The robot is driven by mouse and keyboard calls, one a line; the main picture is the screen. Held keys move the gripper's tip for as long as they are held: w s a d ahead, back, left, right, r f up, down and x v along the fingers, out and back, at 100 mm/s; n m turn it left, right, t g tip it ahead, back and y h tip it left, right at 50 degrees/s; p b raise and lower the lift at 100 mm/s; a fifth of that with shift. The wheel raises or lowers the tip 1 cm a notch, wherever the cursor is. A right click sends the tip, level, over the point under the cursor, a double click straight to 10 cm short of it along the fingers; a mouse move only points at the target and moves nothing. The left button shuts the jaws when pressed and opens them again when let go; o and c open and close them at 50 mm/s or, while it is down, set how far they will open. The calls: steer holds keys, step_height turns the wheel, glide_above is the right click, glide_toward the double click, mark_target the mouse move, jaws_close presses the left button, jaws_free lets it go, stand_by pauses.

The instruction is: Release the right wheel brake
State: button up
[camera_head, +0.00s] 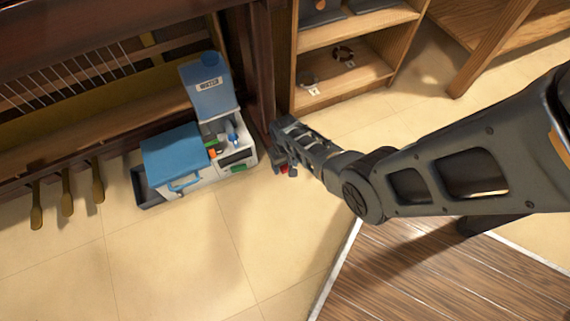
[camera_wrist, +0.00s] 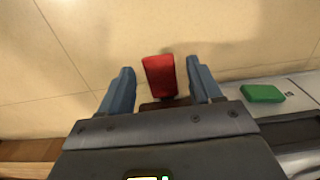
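The right wheel brake is a red lever (camera_wrist: 159,76) at the foot of the piano's right dark wood leg (camera_head: 259,80). In the head view a small bit of its red (camera_head: 284,170) shows by my fingers. My gripper (camera_wrist: 160,84) is open, with one blue-grey finger on each side of the lever. A gap shows between the lever and each finger, so I am not holding it. In the head view my gripper (camera_head: 284,168) is low beside the leg. The wheel is mostly hidden.
A blue and white machine (camera_head: 175,150) with a blue tank stands just left of my gripper. A green button (camera_wrist: 262,93) on it shows in the wrist view. Brass pedals (camera_head: 67,192) are farther left. A wooden shelf (camera_head: 345,85) stands behind. Tiled floor in front is clear.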

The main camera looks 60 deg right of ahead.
steer(key=c, duration=1)
steer(key=shift+w+d+r+g+y, duration=0.1)
steer(key=shift+w+d+g+y, duration=0.05)
steer(key=shift+g+y, duration=0.2)
steer(key=shift+r+g+b, duration=0.1)
steer(key=shift+g+b, duration=0.15)
steer(key=shift+b, duration=0.1)
steer(key=o, duration=1)
steer(key=shift+r, duration=0.1)
steer(key=r+p, duration=0.1)
steer(key=r, duration=0.1)
steer(key=r+p, duration=0.2)
steer(key=r, duration=0.1)
steer(key=r+p, duration=0.2)
steer(key=shift+w+d+r, duration=0.25)
steer(key=shift+w+r, duration=0.05)
steer(key=shift+w, duration=0.1)
